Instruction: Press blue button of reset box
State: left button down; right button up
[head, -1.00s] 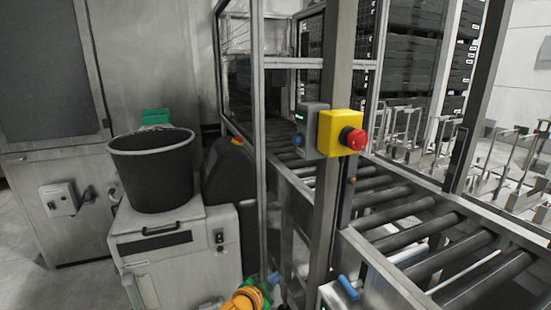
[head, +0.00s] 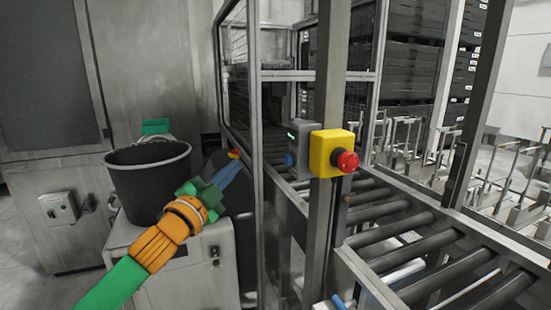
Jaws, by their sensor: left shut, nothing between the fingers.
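The reset box is a grey box (head: 299,150) on the metal post, left of the yellow box. It has a small green light on its upper part and a blue button (head: 290,159) at its left side, seen nearly edge-on. My left gripper (head: 234,166), with blue fingers, green body and orange wrist, reaches up from the lower left. Its fingers are shut and empty, pointing up and right. In the picture they are left of the blue button, with a frame post between. My right gripper is not in view.
A yellow box (head: 331,153) with a red emergency button (head: 346,161) sits right beside the reset box. A black bin (head: 148,182) stands left of my gripper. A vertical frame post (head: 258,180) and roller conveyor (head: 410,232) are close by.

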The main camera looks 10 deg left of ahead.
aim_at(288, 160)
pick_arm(q)
jog(key=shift+w, duration=0.1)
jog(key=w+d, duration=0.4)
jog(key=d, duration=0.3)
jog(key=shift+w+d, duration=0.2)
jog(key=shift+w, duration=0.2)
dwell(2.0)
jog(key=shift+w+d, duration=0.25)
jog(key=shift+d, duration=0.1)
jog(key=shift+w+d, duration=0.25)
jog(key=shift+d, duration=0.1)
dwell(0.8)
jog(key=shift+s+a+p, duration=0.4)
jog(key=shift+s+a, duration=0.1)
jog(key=shift+a, duration=0.15)
